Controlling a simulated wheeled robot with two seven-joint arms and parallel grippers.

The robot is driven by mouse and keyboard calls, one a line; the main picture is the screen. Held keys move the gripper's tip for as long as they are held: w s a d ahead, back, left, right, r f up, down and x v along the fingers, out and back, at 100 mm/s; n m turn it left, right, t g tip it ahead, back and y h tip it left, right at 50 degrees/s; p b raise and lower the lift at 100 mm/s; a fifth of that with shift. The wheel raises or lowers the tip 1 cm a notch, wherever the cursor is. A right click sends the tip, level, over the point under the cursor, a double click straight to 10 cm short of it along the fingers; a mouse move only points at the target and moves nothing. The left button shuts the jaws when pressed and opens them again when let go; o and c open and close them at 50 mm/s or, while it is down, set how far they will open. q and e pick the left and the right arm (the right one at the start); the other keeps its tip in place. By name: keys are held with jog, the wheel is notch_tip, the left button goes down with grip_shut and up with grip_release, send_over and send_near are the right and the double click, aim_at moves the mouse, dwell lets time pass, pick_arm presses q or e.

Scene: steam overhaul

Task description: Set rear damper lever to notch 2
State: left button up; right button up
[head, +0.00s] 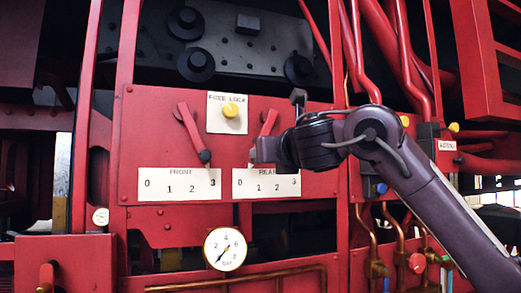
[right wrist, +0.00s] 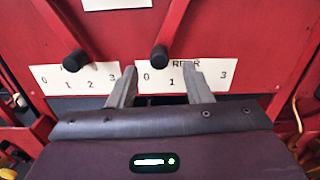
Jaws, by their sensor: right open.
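The rear damper lever (head: 268,122) is a red bar on the red panel. In the right wrist view the lever (right wrist: 176,28) slants down to the left and ends in a black knob (right wrist: 159,57) above the 0 and 1 marks. The white REAR scale (head: 266,184) is below it; in the right wrist view a finger hides its 2. My right gripper (right wrist: 160,72) is open, with a fingertip on each side of the knob in that view and no visible contact. My left gripper is not in view.
The front lever (head: 188,130), with a dark knob, stands to the left above the FRONT scale (head: 180,184). A yellow FREE LOCK knob (head: 230,110) is between the levers. A pressure gauge (head: 225,249) sits below. Red and copper pipes (head: 389,240) run at the right.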

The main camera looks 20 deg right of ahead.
jog(key=w, duration=0.1)
jog(key=w+p, duration=0.1)
jog(key=w, duration=0.3)
jog(key=shift+w+a+f, duration=0.1)
jog(key=shift+w+f, duration=0.1)
jog(key=shift+f, duration=0.05)
jog(key=shift+c, duration=0.6)
jog(key=shift+w, duration=0.1)
jog(key=c, duration=0.5)
jog(key=shift+c, duration=1.1)
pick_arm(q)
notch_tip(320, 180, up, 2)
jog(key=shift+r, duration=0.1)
pick_arm(e)
grip_shut()
